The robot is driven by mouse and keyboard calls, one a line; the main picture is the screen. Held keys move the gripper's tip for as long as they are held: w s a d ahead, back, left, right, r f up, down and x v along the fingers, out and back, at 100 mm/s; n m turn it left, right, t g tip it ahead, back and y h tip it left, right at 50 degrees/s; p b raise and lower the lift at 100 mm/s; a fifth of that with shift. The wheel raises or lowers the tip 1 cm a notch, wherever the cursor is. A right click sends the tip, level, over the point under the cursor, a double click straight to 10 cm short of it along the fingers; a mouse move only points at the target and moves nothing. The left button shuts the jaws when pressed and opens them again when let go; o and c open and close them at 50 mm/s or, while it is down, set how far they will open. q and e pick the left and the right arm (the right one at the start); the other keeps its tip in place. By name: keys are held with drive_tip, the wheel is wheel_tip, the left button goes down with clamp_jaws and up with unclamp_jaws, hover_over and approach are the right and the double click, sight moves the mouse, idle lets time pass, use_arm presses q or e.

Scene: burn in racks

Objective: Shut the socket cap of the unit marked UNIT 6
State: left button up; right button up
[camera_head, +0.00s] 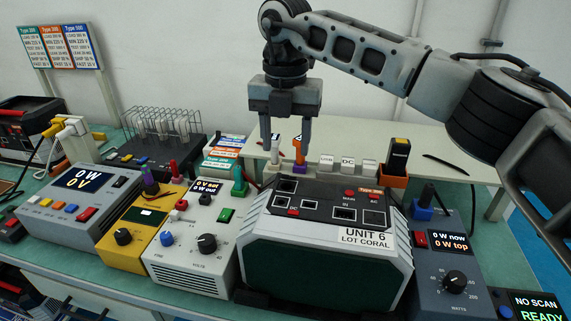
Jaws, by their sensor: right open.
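The unit marked UNIT 6 (325,255) is a grey box with a dark green front, standing in the middle of the bench. Its label reads UNIT 6, LOT CORAL. Its dark top panel (322,207) carries several sockets and red buttons. I cannot make out for certain which part is the socket cap or how it stands. My right gripper (285,145) points down, open, above and behind the panel's back left part in the picture. Nothing shows held between its fingers. My left gripper is not in view.
Left of the unit stand a white supply (198,240), a yellow box (140,228) and a grey meter (75,205). A blue-grey watt meter (445,265) stands close on the right. Behind are plugs marked USB (326,162) and DC (348,163), and an orange holder (392,180).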

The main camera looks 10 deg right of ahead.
sight(287, 177)
wheel_tip(287, 177, down, 6)
drive_tip(key=shift+r+p, duration=0.2)
drive_tip(key=shift+p, duration=0.3)
drive_tip(key=shift+f, duration=0.45)
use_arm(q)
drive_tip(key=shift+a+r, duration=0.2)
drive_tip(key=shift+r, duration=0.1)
